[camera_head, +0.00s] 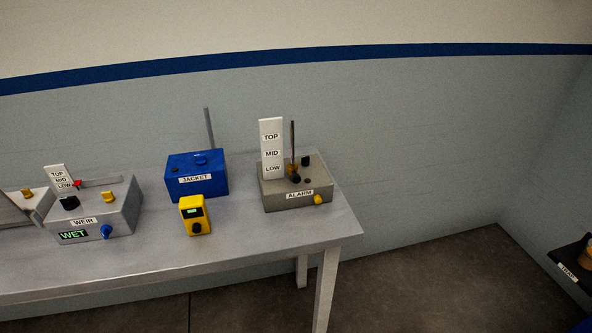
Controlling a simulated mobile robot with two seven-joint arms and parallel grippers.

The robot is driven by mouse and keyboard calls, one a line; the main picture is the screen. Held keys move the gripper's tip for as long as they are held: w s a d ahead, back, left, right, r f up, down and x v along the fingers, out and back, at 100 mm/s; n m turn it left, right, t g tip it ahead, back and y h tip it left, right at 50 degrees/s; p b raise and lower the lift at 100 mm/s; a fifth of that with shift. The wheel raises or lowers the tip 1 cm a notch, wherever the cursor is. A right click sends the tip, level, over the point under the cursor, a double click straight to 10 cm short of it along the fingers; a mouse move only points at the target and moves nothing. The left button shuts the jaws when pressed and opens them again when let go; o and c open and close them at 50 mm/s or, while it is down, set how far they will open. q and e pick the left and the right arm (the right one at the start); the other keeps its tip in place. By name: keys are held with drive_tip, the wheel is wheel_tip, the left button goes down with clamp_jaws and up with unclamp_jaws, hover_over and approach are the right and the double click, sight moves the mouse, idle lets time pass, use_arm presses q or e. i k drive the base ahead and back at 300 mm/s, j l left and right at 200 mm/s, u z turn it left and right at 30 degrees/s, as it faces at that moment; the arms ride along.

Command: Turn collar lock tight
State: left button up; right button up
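No part labelled as a collar lock can be read. The grey ALARM box (290,200) stands at the right end of the table. It carries a white TOP/MID/LOW plate (271,150), a thin upright dark rod (292,145), a small brownish piece low on the rod (293,168), dark knobs and a yellow knob (319,199) on its front. The grey WEIR box (100,210) at left has a similar tilted plate (61,179), a small red piece, a black knob, yellow and blue knobs, and a green WET display (73,235). Neither gripper is in view.
A blue JACKET box (197,175) with a grey rod behind it and a yellow meter (195,215) stand between them on the grey table (250,243). The table's front strip is clear. A dark shelf (574,262) with a labelled item is at far right. Open floor lies between.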

sight(305, 160)
drive_tip(key=i+j, duration=0.15)
drive_tip(key=j, duration=0.15)
drive_tip(key=i+j, duration=0.1)
drive_tip(key=j, duration=0.2)
drive_tip(key=i+j, duration=0.15)
drive_tip(key=j, duration=0.15)
drive_tip(key=i+j+z, duration=0.1)
drive_tip(key=j, duration=0.2)
drive_tip(key=z, duration=1.35)
